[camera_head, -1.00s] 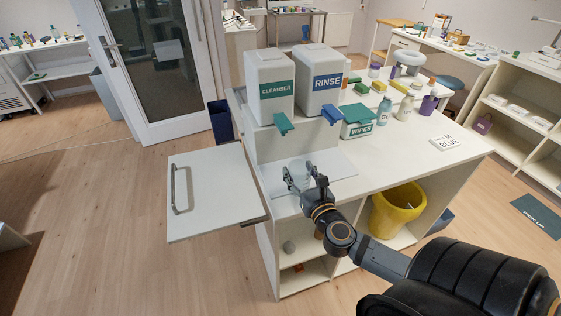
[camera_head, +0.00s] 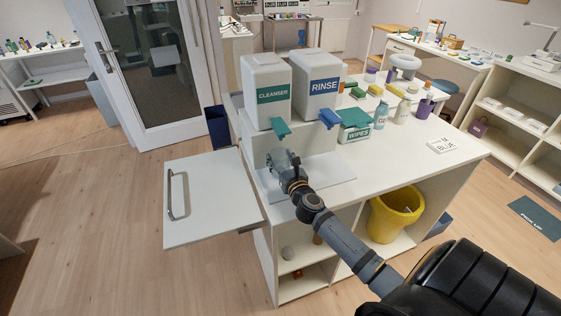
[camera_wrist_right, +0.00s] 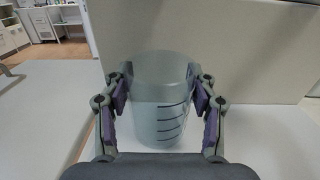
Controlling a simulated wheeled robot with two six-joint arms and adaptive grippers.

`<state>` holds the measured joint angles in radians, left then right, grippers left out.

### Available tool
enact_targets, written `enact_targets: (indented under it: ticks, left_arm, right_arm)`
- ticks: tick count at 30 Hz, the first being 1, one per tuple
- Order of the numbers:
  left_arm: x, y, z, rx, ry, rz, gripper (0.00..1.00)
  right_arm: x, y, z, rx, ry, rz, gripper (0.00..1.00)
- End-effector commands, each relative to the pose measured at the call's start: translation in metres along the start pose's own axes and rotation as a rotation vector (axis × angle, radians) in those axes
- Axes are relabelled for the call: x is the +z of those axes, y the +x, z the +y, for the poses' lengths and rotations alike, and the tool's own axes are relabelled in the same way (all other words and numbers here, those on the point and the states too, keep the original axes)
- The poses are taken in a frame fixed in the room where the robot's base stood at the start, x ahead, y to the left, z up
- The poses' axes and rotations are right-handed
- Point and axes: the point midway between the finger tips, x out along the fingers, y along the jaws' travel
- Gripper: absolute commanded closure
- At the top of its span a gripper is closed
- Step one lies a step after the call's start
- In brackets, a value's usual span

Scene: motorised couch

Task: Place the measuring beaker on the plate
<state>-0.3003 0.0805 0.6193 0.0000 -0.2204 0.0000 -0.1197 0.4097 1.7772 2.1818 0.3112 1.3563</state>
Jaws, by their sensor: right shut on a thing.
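The measuring beaker (camera_wrist_right: 160,105) is clear, with dark graduation lines, and looks upright and empty in the wrist view. My right gripper (camera_head: 281,160) is shut on it, with one finger on each side. In the head view the beaker (camera_head: 278,156) is small and partly hidden by the gripper, below the CLEANSER spout. The flat white plate (camera_head: 338,172) extends from the foot of the dispenser stand on the counter. The beaker is over its left part; I cannot tell whether its bottom touches. My left gripper is not in view.
The white CLEANSER (camera_head: 266,90) and RINSE (camera_head: 317,85) dispensers stand behind, with a green and a blue spout overhanging the plate. A WIPES box (camera_head: 355,127) is to the right.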

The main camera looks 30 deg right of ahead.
Motion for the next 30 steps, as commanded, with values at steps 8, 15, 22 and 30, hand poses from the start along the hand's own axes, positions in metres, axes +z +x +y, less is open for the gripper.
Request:
enact_targets:
  ticks: [8, 15, 22, 30]
  left_arm:
    - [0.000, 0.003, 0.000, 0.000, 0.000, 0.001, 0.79]
    - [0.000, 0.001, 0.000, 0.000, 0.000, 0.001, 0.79]
    - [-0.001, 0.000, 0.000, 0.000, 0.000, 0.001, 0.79]
    - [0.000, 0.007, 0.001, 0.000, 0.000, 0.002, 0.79]
  right_arm:
    - [-0.003, 0.000, 0.000, -0.001, -0.001, 0.000, 0.73]
    - [-0.002, 0.000, 0.000, -0.001, -0.001, 0.000, 0.19]
    - [0.000, 0.000, 0.000, -0.001, 0.000, 0.000, 0.19]
    - [-0.003, -0.042, 0.000, 0.002, -0.005, 0.004, 0.19]
